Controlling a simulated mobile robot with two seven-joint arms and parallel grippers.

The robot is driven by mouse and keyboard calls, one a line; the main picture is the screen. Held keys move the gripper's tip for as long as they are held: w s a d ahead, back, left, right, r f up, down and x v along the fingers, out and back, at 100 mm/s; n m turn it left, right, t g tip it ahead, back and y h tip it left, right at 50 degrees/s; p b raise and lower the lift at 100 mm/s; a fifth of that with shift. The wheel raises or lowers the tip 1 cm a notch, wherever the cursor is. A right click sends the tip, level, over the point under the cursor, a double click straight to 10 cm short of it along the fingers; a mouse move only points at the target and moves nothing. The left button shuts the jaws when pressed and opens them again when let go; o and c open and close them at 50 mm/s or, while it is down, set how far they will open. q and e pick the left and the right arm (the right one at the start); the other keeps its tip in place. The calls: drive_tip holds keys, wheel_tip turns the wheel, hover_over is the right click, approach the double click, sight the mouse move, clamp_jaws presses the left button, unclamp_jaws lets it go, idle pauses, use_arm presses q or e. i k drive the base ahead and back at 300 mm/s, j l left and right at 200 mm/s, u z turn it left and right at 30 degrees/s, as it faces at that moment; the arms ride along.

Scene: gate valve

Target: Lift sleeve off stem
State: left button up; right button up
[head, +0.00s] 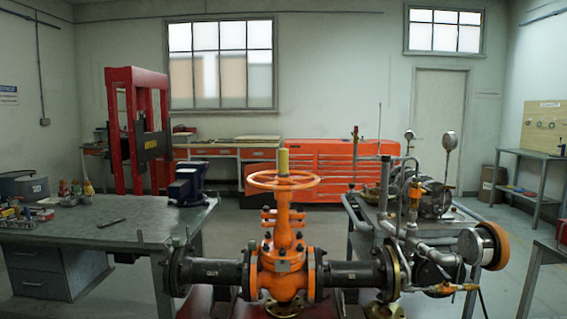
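An orange gate valve (283,262) stands upright in the middle of the head view, between two black flanged pipe pieces. Its orange handwheel (262,181) lies level near the top. A yellowish, upright cylindrical sleeve (283,162) rises from the centre of the handwheel. The stem is not visible, and the sleeve appears to be around it. Neither of my grippers shows in this view.
A workbench (110,225) with a vise (190,186) and small items stands at left, with a red press (135,125) behind it. A pump and pipe assembly (430,225) is at right. An orange tool cabinet (340,170) stands at the back. The air around the sleeve is clear.

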sight(282, 154)
drive_tip(key=i, duration=0.6)
drive_tip(key=i+z, duration=0.55)
drive_tip(key=z, duration=0.2)
